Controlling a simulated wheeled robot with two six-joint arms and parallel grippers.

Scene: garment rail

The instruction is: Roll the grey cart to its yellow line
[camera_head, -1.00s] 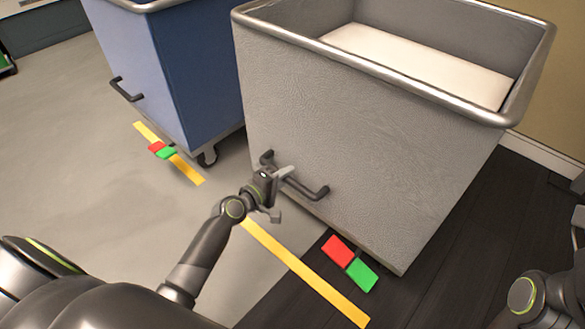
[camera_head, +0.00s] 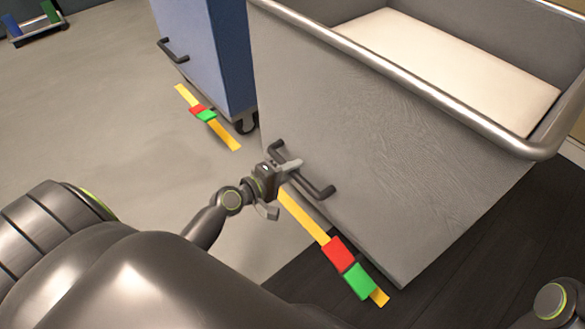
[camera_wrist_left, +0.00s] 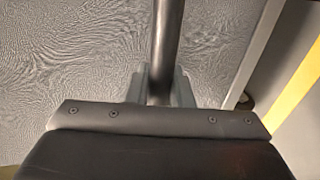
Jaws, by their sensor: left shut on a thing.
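The grey cart (camera_head: 390,150) fills the right of the head view, with a pale load inside its steel rim. Its dark handle (camera_head: 318,188) is on the near face. My left gripper (camera_head: 283,176) is shut on this handle; in the left wrist view the handle bar (camera_wrist_left: 167,45) passes between the fingers. The yellow line (camera_head: 303,217) runs on the floor along the cart's near face. A red patch (camera_head: 338,254) and a green patch (camera_head: 359,281) beside the cart's lower edge overlap this line. My right gripper is out of view.
A blue cart (camera_head: 207,50) stands at the back left, beside another yellow line (camera_head: 226,134) with red and green patches. Grey floor (camera_head: 90,130) lies open at the left; dark floor (camera_head: 480,250) lies at the right.

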